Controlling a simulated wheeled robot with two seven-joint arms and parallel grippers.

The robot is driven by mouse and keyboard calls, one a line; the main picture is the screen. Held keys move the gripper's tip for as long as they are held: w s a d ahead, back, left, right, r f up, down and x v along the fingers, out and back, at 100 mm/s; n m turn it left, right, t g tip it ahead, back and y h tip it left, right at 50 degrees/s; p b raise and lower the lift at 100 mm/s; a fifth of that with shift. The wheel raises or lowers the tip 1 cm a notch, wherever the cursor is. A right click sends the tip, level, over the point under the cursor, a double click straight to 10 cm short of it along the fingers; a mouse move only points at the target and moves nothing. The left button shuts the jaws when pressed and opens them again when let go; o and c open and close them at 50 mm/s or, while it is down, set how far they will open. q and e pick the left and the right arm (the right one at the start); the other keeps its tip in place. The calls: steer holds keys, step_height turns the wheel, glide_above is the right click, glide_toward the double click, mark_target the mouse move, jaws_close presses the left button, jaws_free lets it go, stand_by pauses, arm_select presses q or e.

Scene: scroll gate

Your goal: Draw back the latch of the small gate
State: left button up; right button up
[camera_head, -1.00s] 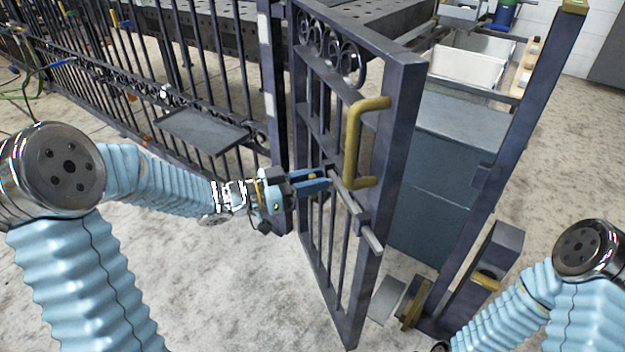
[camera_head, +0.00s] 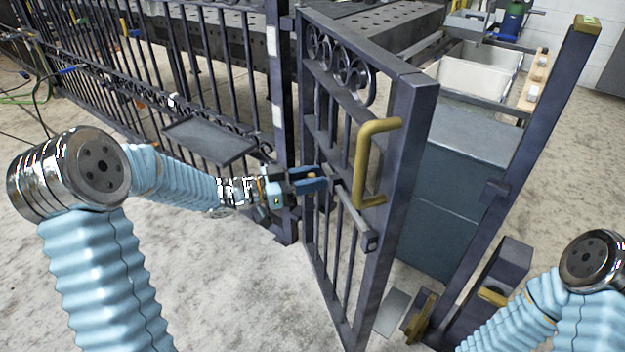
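The small gate (camera_head: 408,130) is a dark metal frame with bars, scrolls at the top and a yellow pull handle (camera_head: 365,165). It stands swung away from the post (camera_head: 535,130) at right. Its latch is a grey sliding bar (camera_head: 352,215) below the handle, its end at the gate's right upright. My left gripper (camera_head: 318,180) reaches the latch's inner end from the left, its blue fingers on either side of a small brass knob (camera_head: 311,176). The fingers look closed on it; the contact is partly hidden. My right forearm shows at lower right; its gripper is out of view.
A barred fence (camera_head: 220,60) with a grey shelf tray (camera_head: 210,140) stands at left. A dark box (camera_head: 505,265) with a yellow part sits at the post's foot. A blue-grey cabinet (camera_head: 440,200) stands behind the gate. The floor at lower middle is clear.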

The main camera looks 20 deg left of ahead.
arm_select(q)
steer(key=shift+o, duration=1.1)
steer(key=b+v, duration=0.1)
steer(key=v, duration=1.3)
steer(key=shift+d, duration=0.1)
